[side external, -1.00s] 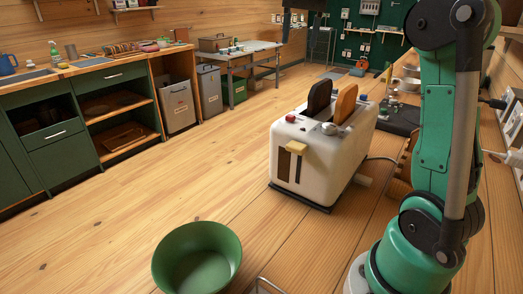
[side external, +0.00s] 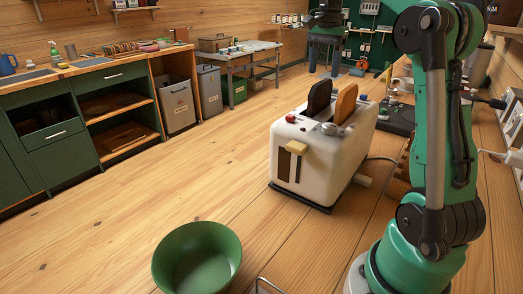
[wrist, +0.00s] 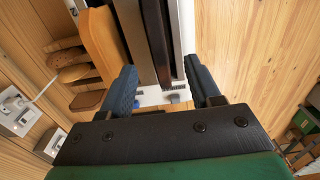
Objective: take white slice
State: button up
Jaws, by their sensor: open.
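A white toaster (side external: 315,165) stands on the wooden surface. A dark, nearly black slice (side external: 319,97) and a golden-brown slice (side external: 346,103) stick up from its slots. I see no clearly white slice. My gripper (side external: 324,68) is open and empty, its blue fingers pointing down at the top of the side external view, above and beyond the toaster. In the wrist view, the dark slice (wrist: 156,40) shows between the fingers of my gripper (wrist: 163,80), below them. The golden slice (wrist: 103,45) lies left of it, partly behind the left finger.
A green bowl (side external: 197,257) stands in front of the toaster. Several brown bread-like pieces (wrist: 75,73) lie left of the toaster in the wrist view. A cord (side external: 385,160) runs behind it. Floor left of the toaster is clear.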

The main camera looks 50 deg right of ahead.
aim_at(322, 82)
jog(key=shift+f, duration=3.15)
grip_shut()
